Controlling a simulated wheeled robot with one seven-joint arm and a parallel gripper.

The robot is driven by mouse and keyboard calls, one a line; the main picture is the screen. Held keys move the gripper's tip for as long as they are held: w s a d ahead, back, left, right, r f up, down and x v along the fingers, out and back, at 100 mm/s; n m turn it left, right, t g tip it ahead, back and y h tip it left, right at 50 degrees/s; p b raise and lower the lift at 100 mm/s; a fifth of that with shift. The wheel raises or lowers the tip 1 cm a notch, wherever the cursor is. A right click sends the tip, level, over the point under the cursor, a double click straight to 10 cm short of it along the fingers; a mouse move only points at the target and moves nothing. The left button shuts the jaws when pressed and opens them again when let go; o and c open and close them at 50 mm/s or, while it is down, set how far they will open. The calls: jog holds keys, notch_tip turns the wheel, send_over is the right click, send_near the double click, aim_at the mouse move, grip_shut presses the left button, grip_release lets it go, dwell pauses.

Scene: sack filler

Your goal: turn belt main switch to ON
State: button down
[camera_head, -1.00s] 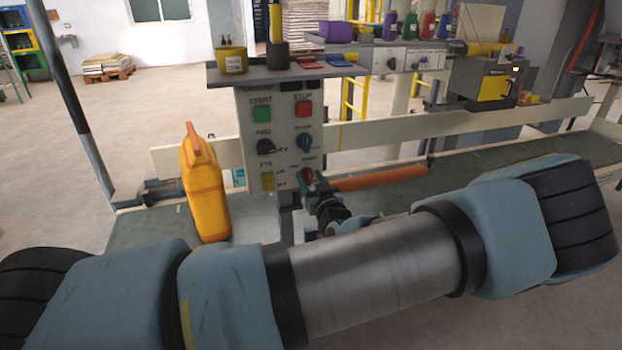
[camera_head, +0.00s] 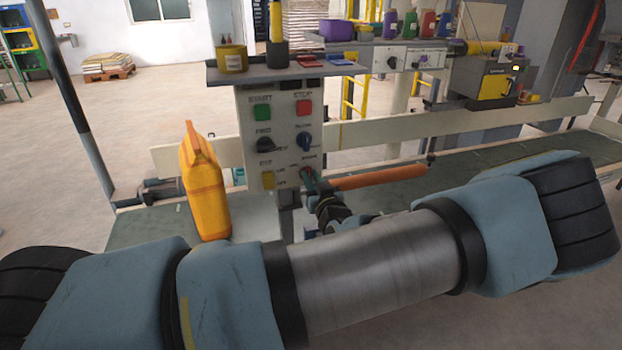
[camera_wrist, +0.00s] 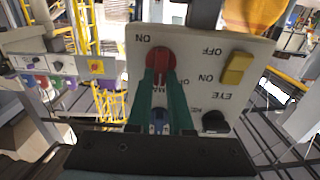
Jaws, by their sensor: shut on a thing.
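The grey-white control panel (camera_head: 283,140) stands upright ahead of me. Its red main switch knob (camera_wrist: 160,62) is at the panel's lower right in the head view and near the top centre, upside down, in the wrist view. Printed ON and OFF marks are around it. My gripper (camera_wrist: 160,76) has its two teal fingers shut on the red knob, one on each side. In the head view my gripper (camera_head: 310,180) covers most of the knob. The fingers hide part of the MAIN lettering, and the knob's exact pointing is hard to read.
A yellow eye switch (camera_head: 268,180) sits left of the knob, with a blue selector (camera_head: 305,141) above it. A yellow-orange bottle (camera_head: 205,190) stands left of the panel. An orange bar (camera_head: 380,178) extends right, close to my wrist. A shelf (camera_head: 240,74) tops the panel.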

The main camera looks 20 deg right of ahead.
jog(key=shift+f+m+b, duration=0.1)
jog(key=shift+m+b, duration=0.2)
jog(key=shift+b, duration=0.05)
jog(key=m+b, duration=0.2)
jog(key=m, duration=0.1)
jog(key=shift+d, duration=0.15)
jog(key=m, duration=0.9)
jog(key=f+m+b, duration=0.1)
jog(key=m, duration=0.4)
jog(key=shift+s+d, duration=0.1)
jog(key=shift+d, duration=0.3)
jog(key=c, duration=0.8)
grip_release()
jog(key=shift+s, duration=0.1)
